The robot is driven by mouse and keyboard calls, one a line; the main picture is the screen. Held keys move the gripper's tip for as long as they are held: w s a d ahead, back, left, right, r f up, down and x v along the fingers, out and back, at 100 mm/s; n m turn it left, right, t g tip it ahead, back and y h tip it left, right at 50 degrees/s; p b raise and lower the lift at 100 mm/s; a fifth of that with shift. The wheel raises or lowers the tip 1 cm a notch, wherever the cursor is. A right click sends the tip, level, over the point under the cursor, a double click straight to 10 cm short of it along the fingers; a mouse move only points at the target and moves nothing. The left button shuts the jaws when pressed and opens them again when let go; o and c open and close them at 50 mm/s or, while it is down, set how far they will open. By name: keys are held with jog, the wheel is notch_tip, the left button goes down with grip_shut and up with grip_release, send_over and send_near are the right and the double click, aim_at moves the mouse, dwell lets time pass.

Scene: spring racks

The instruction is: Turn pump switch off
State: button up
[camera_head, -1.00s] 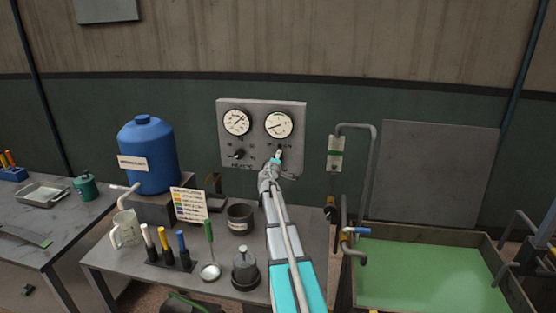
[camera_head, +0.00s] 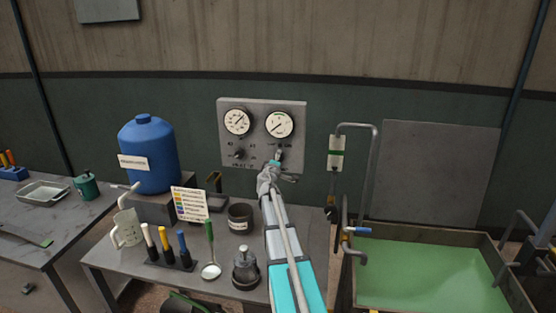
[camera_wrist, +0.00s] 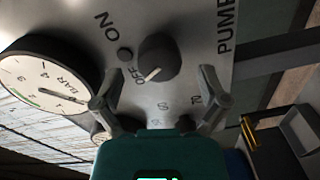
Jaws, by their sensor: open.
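The pump switch, a dark round knob (camera_wrist: 158,56) with a white pointer mark, sits on the grey panel (camera_wrist: 190,30) in the wrist view. Its mark points toward the OFF lettering; ON and PUMP are printed nearby. My gripper (camera_wrist: 158,82) is open, its two fingers spread on either side below the knob. I see no finger contact with it, and the gap in depth is hard to judge. In the head view my gripper (camera_head: 277,159) is at the lower right of the wall panel (camera_head: 262,106) and partly covers the switch area.
The panel carries two dials, the right one (camera_head: 279,124) above my gripper, and another dark knob (camera_head: 238,154) at lower left. Below stands a table with a dark cup (camera_head: 240,217), a blue tank (camera_head: 149,155) and several tools. A green basin (camera_head: 430,275) is at right.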

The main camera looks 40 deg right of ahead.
jog(key=v, duration=0.5)
jog(key=shift+s+a, duration=0.15)
jog(key=shift+a, duration=0.1)
dwell(0.4)
jog(key=s+a+f+m+g+y, duration=0.25)
jog(key=a+f, duration=0.25)
jog(key=a, duration=0.3)
jog(key=s+a+f+m+g+y, duration=0.2)
jog(key=s+a+f, duration=0.2)
jog(key=a, duration=0.4)
jog(key=s+a+f+m+g+y, duration=0.25)
jog(key=a+f, duration=0.25)
jog(key=a, duration=0.3)
jog(key=s+a+f+g+y, duration=0.2)
jog(key=s+a+y, duration=0.1)
jog(key=s+a, duration=0.4)
jog(key=s+a+f+n+g+y, duration=0.1)
jog(key=s+a+f+g+y, duration=0.1)
jog(key=s+a, duration=0.4)
jog(key=a+g+y, duration=0.1)
jog(key=a, duration=0.4)
jog(key=shift+s+a, duration=0.35)
